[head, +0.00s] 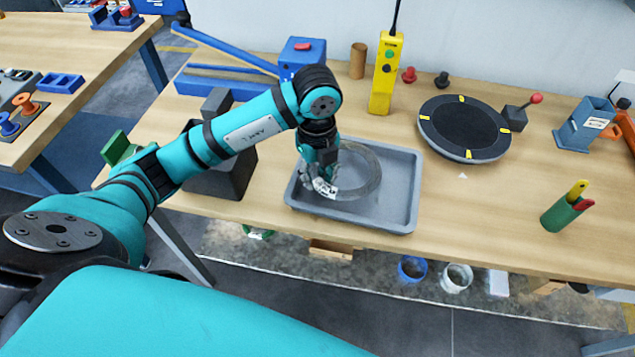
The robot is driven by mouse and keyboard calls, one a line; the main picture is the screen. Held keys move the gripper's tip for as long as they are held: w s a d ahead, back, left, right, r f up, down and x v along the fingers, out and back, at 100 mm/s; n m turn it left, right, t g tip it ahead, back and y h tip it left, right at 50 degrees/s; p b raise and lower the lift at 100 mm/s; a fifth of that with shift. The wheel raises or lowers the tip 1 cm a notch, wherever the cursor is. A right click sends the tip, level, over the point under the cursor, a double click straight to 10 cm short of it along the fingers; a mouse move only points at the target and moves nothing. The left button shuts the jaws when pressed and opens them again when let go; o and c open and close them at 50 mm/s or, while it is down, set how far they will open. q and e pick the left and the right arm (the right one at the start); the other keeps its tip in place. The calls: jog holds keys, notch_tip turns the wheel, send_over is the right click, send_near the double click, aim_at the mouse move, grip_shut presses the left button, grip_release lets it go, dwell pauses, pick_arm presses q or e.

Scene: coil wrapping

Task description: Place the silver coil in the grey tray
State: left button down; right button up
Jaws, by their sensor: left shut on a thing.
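The grey tray (395,205) lies on the wooden workbench, left of the round black turntable. The silver coil (372,168) is a ring over the tray's left and middle part. My left gripper (324,186) reaches down over the tray's left side and is shut on the coil's left side. Whether the coil touches the tray floor I cannot tell. The gripper and wrist hide part of the coil's left side. My right gripper is not in view.
The black turntable (463,128) stands right of the tray. A yellow control box (385,75) stands behind it. A dark block (228,172) is to the left. A green holder (562,214) stands at the right. Bare bench lies between tray and holder.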

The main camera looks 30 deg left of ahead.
pick_arm(q)
notch_tip(320, 180, down, 3)
jog(key=shift+f, duration=0.2)
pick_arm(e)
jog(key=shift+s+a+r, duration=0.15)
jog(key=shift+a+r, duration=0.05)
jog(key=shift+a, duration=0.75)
pick_arm(q)
jog(key=shift+f, duration=0.1)
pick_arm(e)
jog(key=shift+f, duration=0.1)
pick_arm(q)
jog(key=c, duration=1.4)
grip_release()
jog(key=o, duration=0.3)
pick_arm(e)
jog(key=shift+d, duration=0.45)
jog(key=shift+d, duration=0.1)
